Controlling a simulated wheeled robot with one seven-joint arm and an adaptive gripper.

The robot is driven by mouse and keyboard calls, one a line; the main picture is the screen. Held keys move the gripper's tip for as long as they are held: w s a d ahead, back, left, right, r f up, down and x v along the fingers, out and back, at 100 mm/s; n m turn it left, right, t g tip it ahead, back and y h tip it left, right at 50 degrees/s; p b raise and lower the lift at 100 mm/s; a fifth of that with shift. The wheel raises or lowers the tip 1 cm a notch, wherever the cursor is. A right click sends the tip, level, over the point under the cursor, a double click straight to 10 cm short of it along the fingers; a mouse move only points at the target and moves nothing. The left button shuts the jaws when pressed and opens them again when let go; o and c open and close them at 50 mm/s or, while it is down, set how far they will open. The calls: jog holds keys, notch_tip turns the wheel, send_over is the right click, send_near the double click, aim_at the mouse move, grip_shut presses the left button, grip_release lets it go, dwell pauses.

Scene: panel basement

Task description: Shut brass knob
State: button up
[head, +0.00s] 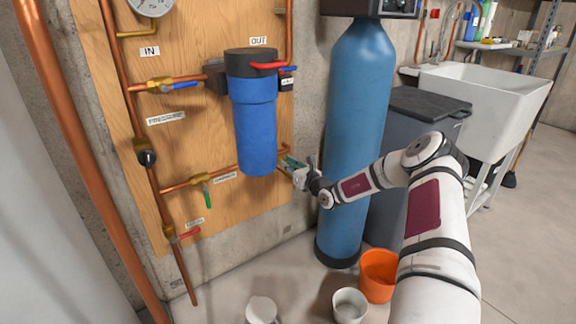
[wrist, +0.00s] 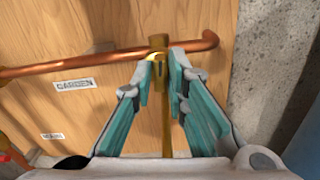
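In the wrist view a brass fitting (wrist: 158,43) sits on the horizontal copper pipe, with a narrow brass part (wrist: 166,125) running down from it between my fingers. My gripper (wrist: 171,60) has two teal-padded fingers standing apart, on either side of the fitting. No clear contact shows. In the head view my gripper (head: 289,163) is at the board's right edge, just right of the blue filter housing; the brass fitting is largely hidden there.
The blue filter (head: 254,130) hangs close left of my gripper. A tall blue tank (head: 357,110) stands close right. Valves with green (head: 207,196), red (head: 188,233) and blue (head: 182,86) levers are on the board's left. Orange (head: 378,277) and white (head: 349,306) buckets stand on the floor.

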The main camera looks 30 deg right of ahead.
jog(key=shift+m+p, duration=0.3)
jog(key=shift+p, duration=0.05)
grip_shut()
jog(key=m+p, duration=0.2)
jog(key=shift+r+m+p, duration=0.1)
jog(key=shift+m+p, duration=0.2)
jog(key=m+p, duration=0.2)
jog(key=m, duration=0.2)
jog(key=shift+d+m, duration=0.15)
jog(key=shift+m, duration=0.15)
jog(key=m+p, duration=0.1)
jog(key=m, duration=0.3)
jog(key=shift+f, duration=0.2)
jog(key=shift+f+m, duration=0.1)
jog(key=shift+m, duration=2.1)
jog(key=o, duration=0.6)
grip_release()
jog(key=shift+o, duration=0.2)
